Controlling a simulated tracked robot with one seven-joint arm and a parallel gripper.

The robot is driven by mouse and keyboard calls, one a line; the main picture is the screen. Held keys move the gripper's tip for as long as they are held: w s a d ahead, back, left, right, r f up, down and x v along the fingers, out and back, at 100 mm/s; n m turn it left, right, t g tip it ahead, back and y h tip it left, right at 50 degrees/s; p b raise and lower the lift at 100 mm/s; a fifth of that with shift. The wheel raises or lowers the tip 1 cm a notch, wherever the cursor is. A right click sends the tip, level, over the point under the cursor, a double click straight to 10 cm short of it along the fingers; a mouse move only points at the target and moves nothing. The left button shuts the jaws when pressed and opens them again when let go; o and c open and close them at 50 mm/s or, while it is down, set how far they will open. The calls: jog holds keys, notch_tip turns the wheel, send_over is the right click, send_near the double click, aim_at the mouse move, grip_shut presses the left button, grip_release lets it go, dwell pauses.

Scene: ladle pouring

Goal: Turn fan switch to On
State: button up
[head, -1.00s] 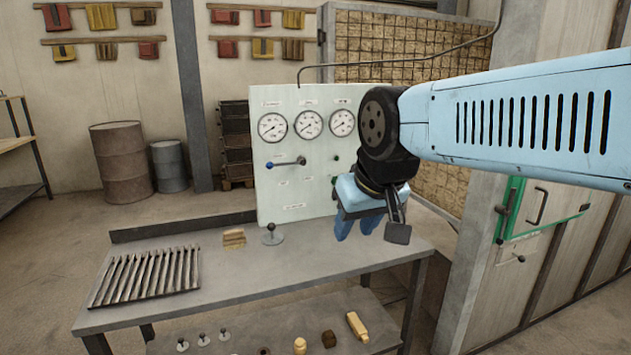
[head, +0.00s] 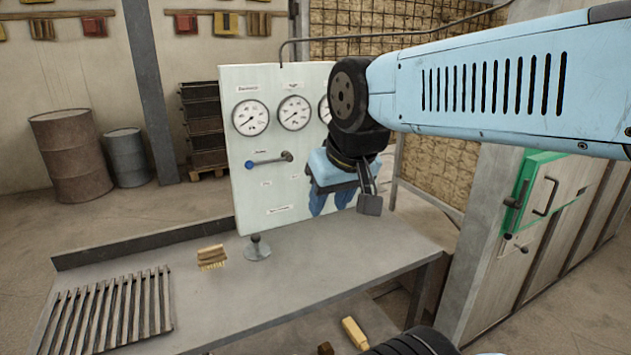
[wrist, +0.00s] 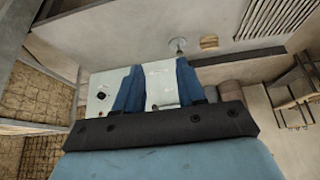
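The white control panel (head: 245,185) stands on the bench with gauges across its top and a blue-tipped lever (head: 268,160) below them. My gripper (head: 330,203) hangs in front of the panel's right part, pointing down, and hides that area with my arm. In the wrist view, the two blue fingers of my gripper (wrist: 160,66) are apart with nothing between them. The panel (wrist: 160,85) shows between and beside them, with a small dark knob (wrist: 101,96) left of the fingers. Labels are too small to read, so I cannot tell which control is the fan switch.
A green-framed door (head: 530,190) is at the right. Bench space below my gripper is clear.

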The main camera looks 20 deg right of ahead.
jog(key=w+d+f+n+t+h, duration=0.1)
jog(key=w+d+f+n, duration=0.2)
jog(key=w, duration=0.5)
jog(key=w+d+f+t+h, duration=0.1)
jog(key=w+d+f+t, duration=0.1)
jog(key=w+d, duration=0.45)
jog(key=w+d+f+n+t+h, duration=0.1)
jog(key=w+d+f+n, duration=0.15)
jog(key=w, duration=0.65)
jog(key=w+d+f+n+t+y, duration=0.2)
jog(key=w+d+f+t, duration=0.2)
jog(key=d+f, duration=0.25)
jog(key=w+d+f+n+t+y, duration=0.2)
jog(key=w+d+f+t, duration=0.2)
jog(key=d+f, duration=0.25)
jog(key=w, duration=1.3)
jog(key=shift+w+a+f, duration=0.15)
jog(key=shift+w+a, duration=0.05)
jog(key=shift+a, duration=0.15)
grip_shut()
